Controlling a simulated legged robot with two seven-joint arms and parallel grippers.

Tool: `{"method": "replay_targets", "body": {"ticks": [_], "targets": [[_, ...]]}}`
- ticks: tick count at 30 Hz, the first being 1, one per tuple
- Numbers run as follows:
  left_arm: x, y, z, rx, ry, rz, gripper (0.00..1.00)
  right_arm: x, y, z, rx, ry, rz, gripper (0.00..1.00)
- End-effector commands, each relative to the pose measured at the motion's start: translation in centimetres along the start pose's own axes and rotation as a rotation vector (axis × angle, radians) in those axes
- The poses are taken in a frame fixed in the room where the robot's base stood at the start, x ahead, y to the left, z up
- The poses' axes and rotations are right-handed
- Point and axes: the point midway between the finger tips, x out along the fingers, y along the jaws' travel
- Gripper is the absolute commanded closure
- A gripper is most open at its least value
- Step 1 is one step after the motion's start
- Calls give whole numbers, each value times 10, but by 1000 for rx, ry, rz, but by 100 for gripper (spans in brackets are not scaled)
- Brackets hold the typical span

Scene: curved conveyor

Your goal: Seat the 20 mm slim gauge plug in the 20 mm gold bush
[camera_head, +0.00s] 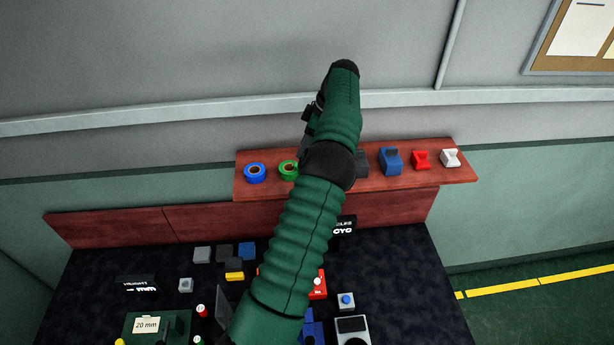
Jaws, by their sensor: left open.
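My left arm rises from the bottom middle across the bench to the shelf. Only dark parts of my left gripper (309,118) show beside the arm, in front of the wall above the shelf. Its fingertips are not clear, and I see nothing held in it. My right gripper is out of view. A green block (175,325) with a "20 mm" label (147,324) stands at the bottom left. I cannot make out the slim gauge plug or the gold bush. My arm hides the middle of the bench and part of the shelf.
The red-brown shelf (445,177) carries a blue ring (255,173), a green ring (288,169), a blue block (390,161), a red block (421,160) and a white block (450,158). Small blocks and capped pieces crowd the dark bench (400,265). Its right side is clearer.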

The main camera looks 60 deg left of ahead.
Motion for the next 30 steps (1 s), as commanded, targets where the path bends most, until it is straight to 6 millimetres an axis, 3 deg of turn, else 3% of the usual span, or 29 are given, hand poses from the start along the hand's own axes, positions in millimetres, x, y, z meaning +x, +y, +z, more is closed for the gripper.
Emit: {"method": "replay_targets", "body": {"ticks": [5, 12, 16, 22, 30], "targets": [[22, 0, -2, 0, -1, -3, 57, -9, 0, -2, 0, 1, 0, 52], [55, 1, 6, 0, 0, -6, 57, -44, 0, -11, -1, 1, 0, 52], [72, 2, 9, 1, 0, -1, 57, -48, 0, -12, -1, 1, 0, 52], [74, 1, 12, 1, 0, 2, 57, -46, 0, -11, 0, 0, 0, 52], [76, 3, 10, 1, -1, 0, 92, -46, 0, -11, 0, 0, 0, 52]]}}
